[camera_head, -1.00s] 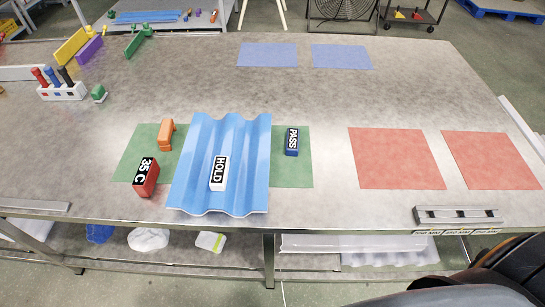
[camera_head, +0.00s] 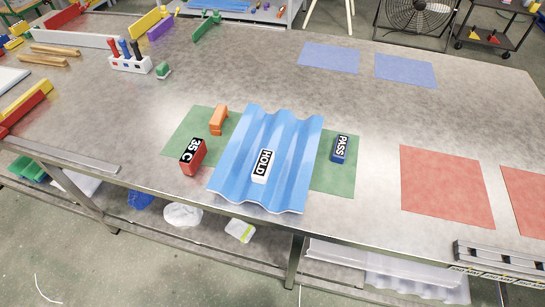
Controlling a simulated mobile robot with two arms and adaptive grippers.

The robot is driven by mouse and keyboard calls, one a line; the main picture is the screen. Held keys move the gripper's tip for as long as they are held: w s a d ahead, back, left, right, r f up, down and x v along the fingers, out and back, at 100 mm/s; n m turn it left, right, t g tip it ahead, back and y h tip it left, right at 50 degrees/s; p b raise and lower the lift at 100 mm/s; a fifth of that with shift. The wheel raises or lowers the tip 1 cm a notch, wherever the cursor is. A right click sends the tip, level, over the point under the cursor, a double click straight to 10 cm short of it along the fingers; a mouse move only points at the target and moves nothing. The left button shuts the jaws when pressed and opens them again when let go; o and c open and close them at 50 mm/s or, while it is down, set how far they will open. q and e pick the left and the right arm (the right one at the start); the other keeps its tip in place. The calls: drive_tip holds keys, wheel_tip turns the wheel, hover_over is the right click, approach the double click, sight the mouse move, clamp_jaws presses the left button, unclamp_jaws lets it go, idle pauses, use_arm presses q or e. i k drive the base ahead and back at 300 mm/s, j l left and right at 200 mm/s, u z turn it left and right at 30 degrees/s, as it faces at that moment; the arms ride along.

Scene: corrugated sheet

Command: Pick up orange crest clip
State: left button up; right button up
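The orange crest clip (camera_head: 218,119) stands on the green mat (camera_head: 188,130), just left of the blue corrugated sheet (camera_head: 240,160) near its upper left edge. It looks like a small orange block with a gap underneath and is apart from the sheet. The sheet lies on the mat with a white HOLD block (camera_head: 262,167) on it. Neither of my grippers is in view.
A red 35 C block (camera_head: 193,157) stands in front of the clip. A blue PASS block (camera_head: 340,149) is right of the sheet. A white marker holder (camera_head: 130,63) and a green piece (camera_head: 163,70) stand farther back left. Bare metal table surrounds the mat.

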sight(220, 111)
drive_tip(key=i+j+z, duration=0.1)
drive_tip(key=j+z, duration=0.25)
drive_tip(key=j, duration=0.2)
drive_tip(key=j+z, duration=0.3)
drive_tip(key=j, duration=0.25)
drive_tip(key=j+z, duration=0.35)
drive_tip(key=j, duration=0.25)
